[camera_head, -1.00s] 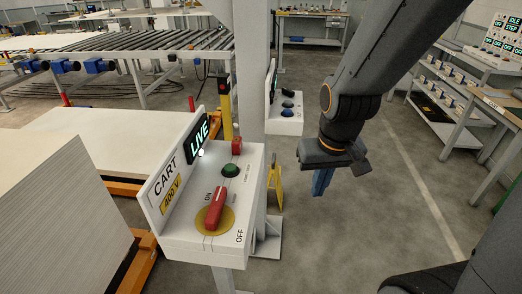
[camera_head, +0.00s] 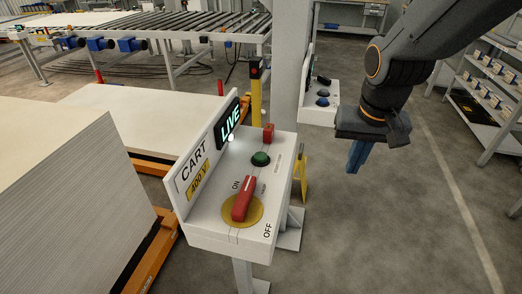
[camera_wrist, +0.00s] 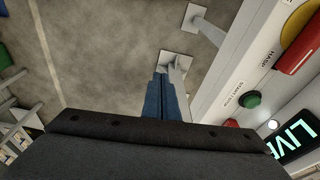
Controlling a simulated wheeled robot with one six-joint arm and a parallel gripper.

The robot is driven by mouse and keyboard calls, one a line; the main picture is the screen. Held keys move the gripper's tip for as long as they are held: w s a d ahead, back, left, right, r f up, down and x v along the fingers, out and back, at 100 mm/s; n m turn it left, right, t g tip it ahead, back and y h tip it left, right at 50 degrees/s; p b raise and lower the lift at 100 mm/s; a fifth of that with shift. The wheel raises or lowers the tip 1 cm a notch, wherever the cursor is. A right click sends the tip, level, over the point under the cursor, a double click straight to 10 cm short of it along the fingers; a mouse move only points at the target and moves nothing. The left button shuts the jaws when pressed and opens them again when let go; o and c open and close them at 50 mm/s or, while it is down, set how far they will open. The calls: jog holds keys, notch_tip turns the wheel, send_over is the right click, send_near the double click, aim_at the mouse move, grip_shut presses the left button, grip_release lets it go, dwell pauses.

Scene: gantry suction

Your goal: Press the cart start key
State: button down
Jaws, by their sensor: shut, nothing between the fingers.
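The cart control box (camera_head: 220,228) is white, with a back panel reading CART and 400 V and a lit LIVE display (camera_head: 230,121). On its top are a red rotary handle (camera_head: 241,199) on a yellow disc, turned toward ON, a green round button (camera_head: 261,159) and a small red part (camera_head: 268,133). My gripper (camera_head: 354,168), with blue fingers, is shut and empty in the air to the right of the box. In the wrist view the fingers (camera_wrist: 162,95) point past the box, with the green button (camera_wrist: 250,99) to their right.
A pale board stack (camera_head: 60,190) is at left, a roller conveyor (camera_head: 190,38) at back, a shelf rack (camera_head: 490,85) at right. Floor at right is clear.

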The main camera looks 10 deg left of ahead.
jog(key=a+r+b, duration=0.1)
jog(key=a+r, duration=0.3)
jog(key=a, duration=0.3)
jog(key=a+r+t+b, duration=0.1)
jog(key=a+r+b, duration=0.1)
jog(key=a, duration=0.6)
jog(key=a+r+m+b, duration=0.1)
jog(key=a+r+b, duration=0.1)
jog(key=a+r, duration=0.3)
jog(key=a, duration=0.2)
jog(key=shift+w+a+r+t, duration=0.3)
jog(key=shift+f, duration=0.1)
jog(key=p, duration=0.2)
send_over(261, 155)
jog(key=s, duration=0.1)
jog(key=f, duration=1.1)
jog(key=shift+s+a+f, duration=0.1)
jog(key=shift+s+f, duration=0.1)
jog(key=shift+f, duration=0.05)
jog(key=shift+p+x, duration=0.3)
jog(key=shift+x, duration=0.65)
jog(key=shift+s+f, duration=0.1)
jog(key=shift+s, duration=0.05)
